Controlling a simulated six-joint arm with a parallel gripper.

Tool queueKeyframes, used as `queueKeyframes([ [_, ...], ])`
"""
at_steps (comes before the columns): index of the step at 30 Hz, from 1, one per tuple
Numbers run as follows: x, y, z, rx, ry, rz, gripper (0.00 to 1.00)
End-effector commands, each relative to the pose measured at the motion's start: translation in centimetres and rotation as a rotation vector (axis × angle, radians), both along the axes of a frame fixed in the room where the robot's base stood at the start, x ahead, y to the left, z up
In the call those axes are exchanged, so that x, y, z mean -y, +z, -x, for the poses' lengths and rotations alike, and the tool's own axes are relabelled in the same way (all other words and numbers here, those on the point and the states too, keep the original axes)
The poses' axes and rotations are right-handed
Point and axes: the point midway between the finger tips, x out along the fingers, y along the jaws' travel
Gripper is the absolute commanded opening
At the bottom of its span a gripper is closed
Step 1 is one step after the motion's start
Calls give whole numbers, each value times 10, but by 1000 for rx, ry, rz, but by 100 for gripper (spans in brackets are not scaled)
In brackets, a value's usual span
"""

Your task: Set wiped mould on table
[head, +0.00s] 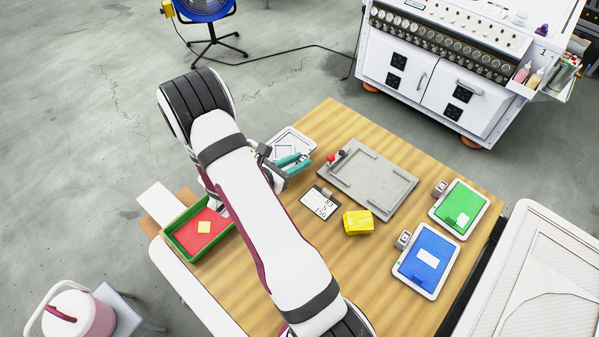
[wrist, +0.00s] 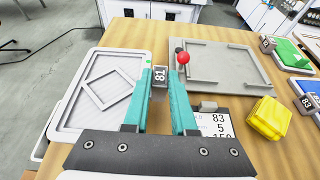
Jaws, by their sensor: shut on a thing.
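A white mould (wrist: 72,107) with a raised diamond outline lies to the left of my fingers in the wrist view; its face looks clean and pale. It also shows in the head view (head: 291,139), partly covered by my gripper. My gripper (wrist: 160,82) has teal fingers and is shut on the mould's small grey tab marked 81 (wrist: 160,74). In the head view my gripper (head: 291,161) is at the table's far left edge. The mould overlaps that edge in the picture; I cannot tell whether it touches the wooden table (head: 340,285).
A grey recessed plate (head: 370,178) with a red knob (head: 330,157) is right of my gripper. A number card (head: 319,202) and yellow cloth (head: 358,222) lie nearer. Blue (head: 427,258) and green (head: 460,208) moulds stand right. A green-rimmed red tray (head: 196,228) is left.

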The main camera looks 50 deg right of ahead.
Motion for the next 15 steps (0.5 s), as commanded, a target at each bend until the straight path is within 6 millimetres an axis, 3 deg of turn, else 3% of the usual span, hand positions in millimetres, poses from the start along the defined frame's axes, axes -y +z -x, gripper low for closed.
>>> queueKeyframes([
  [6, -1, -38, -2, -2, 0, 0, 0],
  [15, -1, -42, -2, 1, -1, 1, 0],
])
